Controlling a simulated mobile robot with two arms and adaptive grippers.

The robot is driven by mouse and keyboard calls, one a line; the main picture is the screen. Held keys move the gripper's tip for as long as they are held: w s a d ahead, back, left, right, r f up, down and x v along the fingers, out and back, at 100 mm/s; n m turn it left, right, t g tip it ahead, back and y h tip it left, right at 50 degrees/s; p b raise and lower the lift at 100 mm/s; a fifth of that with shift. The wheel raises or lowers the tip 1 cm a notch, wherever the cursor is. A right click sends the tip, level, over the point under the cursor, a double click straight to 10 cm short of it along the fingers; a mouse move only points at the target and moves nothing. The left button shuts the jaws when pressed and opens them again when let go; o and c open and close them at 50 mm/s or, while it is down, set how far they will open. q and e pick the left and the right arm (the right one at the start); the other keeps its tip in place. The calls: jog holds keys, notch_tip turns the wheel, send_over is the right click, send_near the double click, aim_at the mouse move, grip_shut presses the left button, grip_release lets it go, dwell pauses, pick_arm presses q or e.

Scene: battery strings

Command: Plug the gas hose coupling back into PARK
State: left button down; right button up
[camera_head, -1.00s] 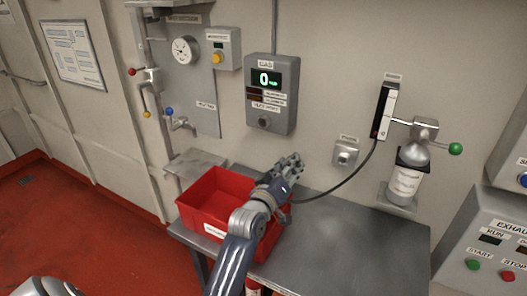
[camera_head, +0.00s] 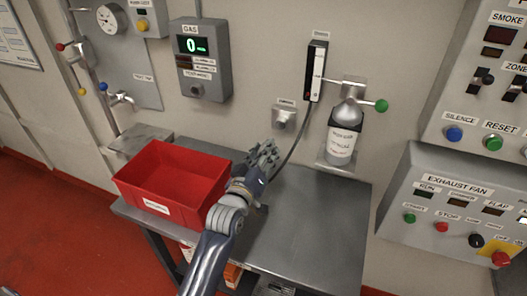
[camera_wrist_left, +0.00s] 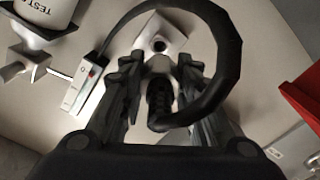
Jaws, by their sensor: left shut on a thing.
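My left gripper (camera_head: 264,157) is shut on the gas hose coupling, which shows between the fingers in the left wrist view (camera_wrist_left: 159,92). The black hose (camera_head: 297,143) runs from the coupling up to the narrow white and black flow unit (camera_head: 316,72) on the wall. The PARK socket (camera_head: 284,117) is a small grey wall fitting with a label above it. It also shows ahead of the fingers in the left wrist view (camera_wrist_left: 160,42). The coupling is apart from the socket, below and left of it in the head view. My right gripper is not in view.
A red bin (camera_head: 170,182) stands on the grey metal bench (camera_head: 300,225), left of my arm. The GAS panel (camera_head: 201,60) reads 0. A labelled test gas bottle (camera_head: 342,143) with a green-knobbed valve hangs to the right. The bench's right part is clear.

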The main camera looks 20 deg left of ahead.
pick_arm(q)
jog(key=shift+w+b, duration=0.6)
jog(key=shift+w, duration=1.4)
jog(key=shift+w+r, duration=0.1)
jog(key=shift+w, duration=0.8)
jog(key=shift+p, duration=0.55)
jog(key=shift+w+d, duration=0.1)
jog(key=shift+w, duration=0.1)
jog(key=shift+w, duration=0.35)
jog(key=shift+w+b, duration=0.6)
jog(key=shift+w, duration=0.55)
